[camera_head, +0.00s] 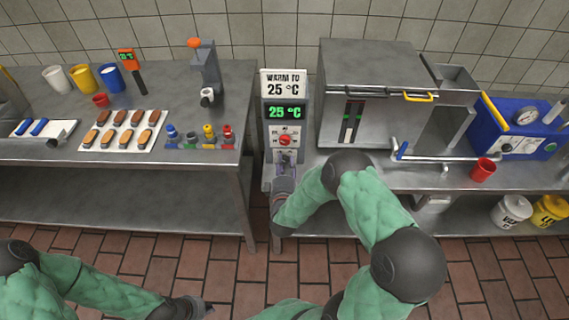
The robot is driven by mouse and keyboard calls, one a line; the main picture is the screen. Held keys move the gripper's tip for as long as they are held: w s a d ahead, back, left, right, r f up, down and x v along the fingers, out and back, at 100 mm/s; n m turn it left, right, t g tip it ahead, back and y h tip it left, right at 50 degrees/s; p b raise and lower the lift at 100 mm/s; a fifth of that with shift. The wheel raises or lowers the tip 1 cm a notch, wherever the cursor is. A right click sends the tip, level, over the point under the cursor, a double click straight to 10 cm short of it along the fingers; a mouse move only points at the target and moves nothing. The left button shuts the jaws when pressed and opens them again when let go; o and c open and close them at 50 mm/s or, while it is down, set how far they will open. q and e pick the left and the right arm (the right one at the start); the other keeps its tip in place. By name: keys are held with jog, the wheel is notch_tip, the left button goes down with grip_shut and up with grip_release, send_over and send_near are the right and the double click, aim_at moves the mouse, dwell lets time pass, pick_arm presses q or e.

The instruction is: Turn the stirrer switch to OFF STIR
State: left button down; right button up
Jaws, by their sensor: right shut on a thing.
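A grey upright unit (304,110) stands between the two counters. It has a white sign reading "WARM TO 25 °C", a green display (286,112) reading 25 °C, and a red knob (286,141) on a white dial. My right gripper (286,160) is at the unit's lower front, just below the red knob. It is shut on what appears to be the stirrer switch; its fingers hide that part, so the switch's setting and label cannot be read. My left gripper (207,307) is low over the floor, away from everything; its jaws are too small to judge.
A steel box (375,75) with a yellow handle stands right of the unit, with a pipe and red cup (483,170) near it. The left counter holds a tray of eclairs (88,141), cups, a stand and coloured bottles. Tiled floor lies open in front.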

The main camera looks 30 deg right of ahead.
jog(key=shift+s+f, duration=0.1)
jog(key=shift+f, duration=0.1)
jog(key=o, duration=0.9)
jog(key=shift+r, duration=0.1)
jog(key=v, duration=1.2)
